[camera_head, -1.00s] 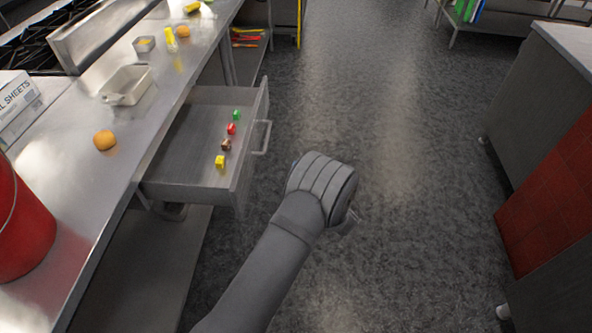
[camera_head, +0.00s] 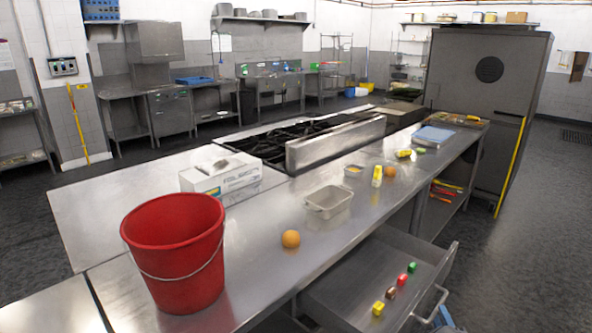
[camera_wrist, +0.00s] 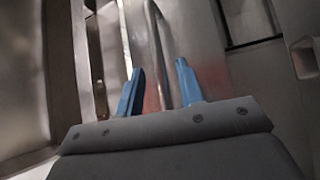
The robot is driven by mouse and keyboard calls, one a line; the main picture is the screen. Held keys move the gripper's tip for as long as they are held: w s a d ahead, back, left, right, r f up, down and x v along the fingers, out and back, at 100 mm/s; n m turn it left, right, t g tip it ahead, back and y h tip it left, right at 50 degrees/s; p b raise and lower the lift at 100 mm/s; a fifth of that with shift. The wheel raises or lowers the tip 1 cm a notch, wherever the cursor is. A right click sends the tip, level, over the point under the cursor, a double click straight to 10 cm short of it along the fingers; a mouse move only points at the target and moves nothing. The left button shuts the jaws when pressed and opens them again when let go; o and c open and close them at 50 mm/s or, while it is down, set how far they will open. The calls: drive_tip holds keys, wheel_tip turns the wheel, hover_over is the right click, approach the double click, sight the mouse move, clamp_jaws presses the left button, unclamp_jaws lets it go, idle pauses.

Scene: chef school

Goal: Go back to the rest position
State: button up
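In the wrist view my gripper (camera_wrist: 160,82) has its two blue fingers apart with nothing between them. Blurred metal surfaces lie behind the fingers. In the head view only a small blue part of my gripper (camera_head: 445,318) shows at the bottom edge, beside the handle of the open drawer (camera_head: 340,292). The drawer holds small green, red, brown and yellow blocks in a row. The rest of my arm is outside the head view.
The steel counter (camera_head: 255,270) carries a red bucket (camera_head: 178,255), a white box (camera_head: 220,173), an orange fruit (camera_head: 290,239), a pale tray (camera_head: 328,202) and a yellow bottle (camera_head: 377,176). The drawer juts out into the aisle. Open floor (camera_head: 530,250) lies to the right.

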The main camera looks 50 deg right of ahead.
sight(436, 308)
drive_tip(key=shift+x, duration=1.85)
drive_tip(key=v, duration=1.7)
drive_tip(key=shift+s, duration=0.15)
drive_tip(key=shift+a, duration=0.1)
